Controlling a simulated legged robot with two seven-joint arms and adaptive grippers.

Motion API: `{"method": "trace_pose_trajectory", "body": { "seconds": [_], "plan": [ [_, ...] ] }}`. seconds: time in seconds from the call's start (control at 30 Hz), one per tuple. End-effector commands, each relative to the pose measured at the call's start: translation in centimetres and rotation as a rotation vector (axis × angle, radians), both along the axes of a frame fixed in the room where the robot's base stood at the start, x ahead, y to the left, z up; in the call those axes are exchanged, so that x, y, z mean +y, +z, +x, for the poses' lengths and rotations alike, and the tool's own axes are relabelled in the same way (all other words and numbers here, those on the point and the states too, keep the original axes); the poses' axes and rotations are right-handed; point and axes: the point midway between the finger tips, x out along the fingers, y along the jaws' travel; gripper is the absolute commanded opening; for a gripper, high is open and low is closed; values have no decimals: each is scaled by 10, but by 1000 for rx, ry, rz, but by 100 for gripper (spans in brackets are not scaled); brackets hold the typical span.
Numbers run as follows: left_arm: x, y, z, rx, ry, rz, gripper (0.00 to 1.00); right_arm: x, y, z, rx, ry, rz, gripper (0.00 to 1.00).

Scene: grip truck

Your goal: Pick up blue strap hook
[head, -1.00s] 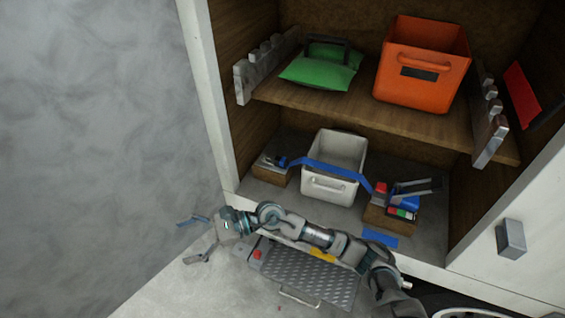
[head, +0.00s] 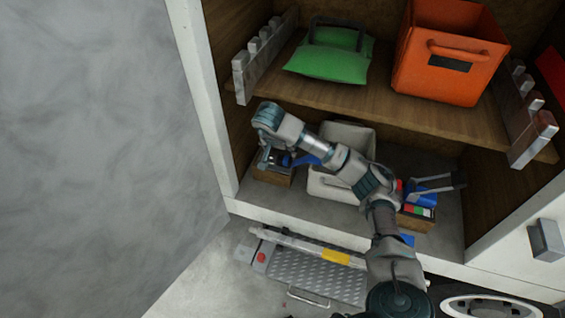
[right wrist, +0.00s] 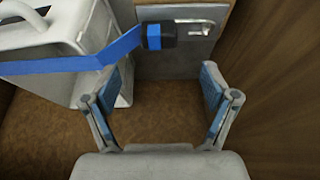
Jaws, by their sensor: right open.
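The blue strap (head: 304,159) runs across the front of the white crate (head: 333,188) in the lower compartment, partly hidden by my right arm. In the right wrist view, the strap (right wrist: 70,66) ends in a dark and blue hook (right wrist: 154,37) at a metal plate (right wrist: 196,27). My right gripper (head: 273,160) is at the left wooden block, by the strap's end. In the right wrist view, my right gripper (right wrist: 160,75) is open and empty, with the hook beyond its fingertips and between their lines. My left gripper is not in view.
The shelf (head: 400,114) above holds a green bag (head: 327,62) and an orange crate (head: 450,62). The cabinet's side wall (right wrist: 275,80) is close on the gripper's right. A wooden box (head: 417,222) with small items stands to the right of the white crate.

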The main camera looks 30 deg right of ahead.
Motion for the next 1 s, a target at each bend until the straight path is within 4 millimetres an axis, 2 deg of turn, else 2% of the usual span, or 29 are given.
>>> {"method": "trace_pose_trajectory", "body": {
  "seconds": [0.03, 0.1, 0.37, 0.63, 0.97, 1.0],
  "plan": [
    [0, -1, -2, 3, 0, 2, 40, -4, -13, 2, 6, -2, 1, 85],
    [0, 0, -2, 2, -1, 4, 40, -10, -24, 5, 3, -1, 3, 85],
    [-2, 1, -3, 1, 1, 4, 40, -20, -46, 10, -2, -1, 7, 85],
    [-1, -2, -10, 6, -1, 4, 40, -30, -83, 20, 1, -1, 7, 85],
    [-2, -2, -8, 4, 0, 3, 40, -31, -90, 22, -2, 1, 3, 85],
    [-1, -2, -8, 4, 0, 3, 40, -32, -91, 22, -2, 1, 4, 78]
  ]
}}
